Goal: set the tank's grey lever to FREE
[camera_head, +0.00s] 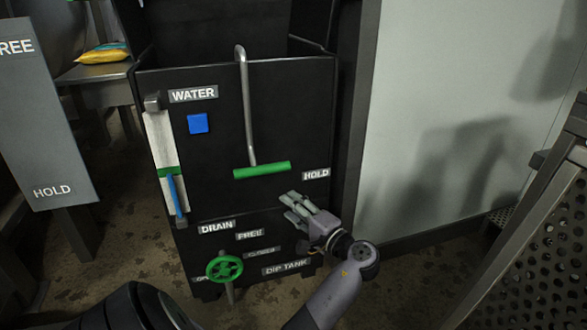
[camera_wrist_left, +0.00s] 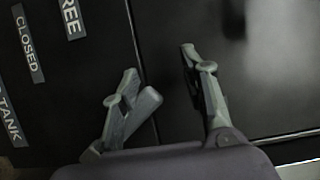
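The black tank (camera_head: 216,150) fills the middle of the head view. A HOLD label (camera_head: 316,174) is at its right and a FREE label (camera_head: 250,235) lower left; part of the FREE label shows in the left wrist view (camera_wrist_left: 72,18). My left gripper (camera_head: 290,204) is in front of the panel between these labels. In the left wrist view its fingers (camera_wrist_left: 160,62) are spread, with only dark panel and a seam between them. I cannot make out a separate grey lever by the labels; the gripper may hide it. A grey rod (camera_head: 246,100) with a green crossbar (camera_head: 262,170) hangs above the gripper. My right gripper is not in view.
A green valve wheel (camera_head: 225,268) is at the tank's lower left. A white gauge strip (camera_head: 160,145) and blue square (camera_head: 198,123) are above it. A grey FREE/HOLD sign (camera_head: 45,120) stands left. A perforated metal frame (camera_head: 545,240) is at the right.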

